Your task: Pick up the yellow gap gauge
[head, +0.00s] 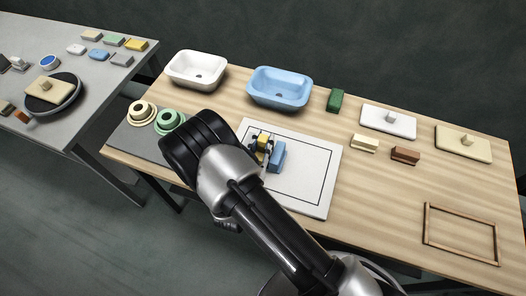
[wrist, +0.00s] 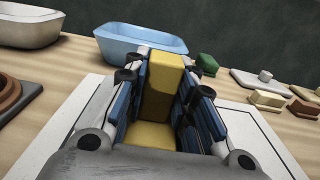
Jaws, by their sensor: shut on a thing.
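The yellow gap gauge (wrist: 162,92) is a yellow block with a tall part and a wider lower part nearer the camera in the wrist view. My gripper (wrist: 163,100) is shut on it, with blue-padded fingers on both sides. In the head view, the yellow gauge (head: 263,142) shows as a small patch between the fingers of my gripper (head: 267,151), over the white board with a black outline (head: 310,185). The fingers hide part of the gauge. I cannot tell whether its underside touches the board.
A white basin (head: 195,70) and blue basin (head: 279,88) stand behind the board. A green block (head: 334,100), cream block (head: 364,143) and brown block (head: 405,155) lie to the right. A wooden frame (head: 462,233) lies at the far right. Bare wood surrounds it.

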